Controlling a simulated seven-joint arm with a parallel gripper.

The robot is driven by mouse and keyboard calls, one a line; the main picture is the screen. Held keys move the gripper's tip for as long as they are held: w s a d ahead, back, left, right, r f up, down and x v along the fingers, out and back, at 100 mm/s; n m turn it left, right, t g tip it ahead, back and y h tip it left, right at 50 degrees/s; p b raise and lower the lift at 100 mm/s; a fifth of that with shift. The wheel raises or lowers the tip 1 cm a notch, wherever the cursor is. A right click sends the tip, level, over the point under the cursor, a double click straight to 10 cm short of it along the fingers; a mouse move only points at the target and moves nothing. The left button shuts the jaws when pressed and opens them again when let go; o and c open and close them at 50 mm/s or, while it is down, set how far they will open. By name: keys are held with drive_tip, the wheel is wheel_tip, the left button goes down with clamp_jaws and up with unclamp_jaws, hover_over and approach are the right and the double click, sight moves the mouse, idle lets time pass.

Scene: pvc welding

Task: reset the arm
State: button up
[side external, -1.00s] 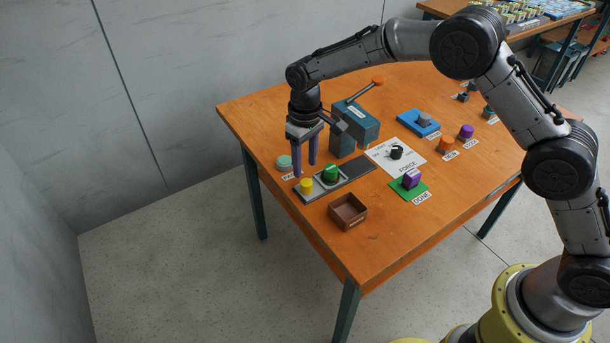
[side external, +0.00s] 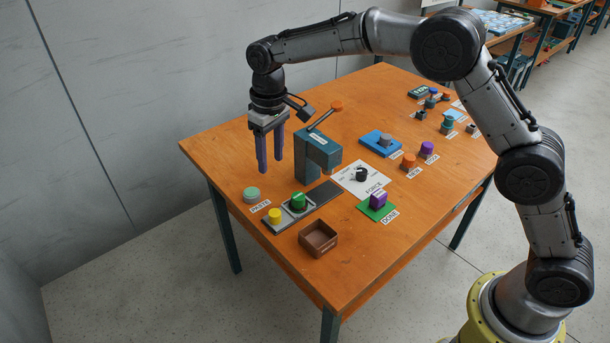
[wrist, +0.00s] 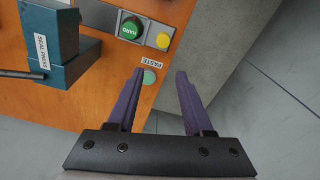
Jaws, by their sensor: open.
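My gripper (side external: 270,170) hangs from my arm with two purple fingers pointing down. It is in the air at the table's back left, behind and above the pale green disc (side external: 251,194) labelled PASTE. The fingers are apart and nothing is between them. In the wrist view my gripper (wrist: 160,72) also shows spread and empty, with the pale green disc (wrist: 149,77) seen beyond the fingertips. A teal seal press (side external: 317,156) with an orange-knobbed lever stands to the gripper's right.
A panel holds a green button (side external: 298,201) and a yellow button (side external: 274,215). A brown tray (side external: 318,239) stands in front. A purple block (side external: 378,199) sits on the green DONE pad (side external: 371,212). Orange (side external: 409,160) and purple (side external: 427,149) pieces stand farther right. The wall is behind.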

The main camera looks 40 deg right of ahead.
drive_tip(key=s+d+r+m+t, duration=0.1)
drive_tip(key=s+d+r, duration=0.15)
drive_tip(key=r, duration=0.35)
drive_tip(key=s+d+r+t, duration=0.1)
drive_tip(key=s+d+r, duration=0.15)
drive_tip(key=r, duration=0.35)
drive_tip(key=s+d+r+t, duration=0.2)
drive_tip(key=s+d+r, duration=0.45)
drive_tip(key=s, duration=0.45)
drive_tip(key=s+d+m+t, duration=0.1)
drive_tip(key=s+d+m, duration=0.15)
drive_tip(key=s, duration=1.05)
drive_tip(key=s+f, duration=0.7)
drive_tip(key=f, duration=0.1)
drive_tip(key=shift+d+f+n, duration=0.35)
drive_tip(key=shift+d+f, duration=0.05)
drive_tip(key=shift+d, duration=0.05)
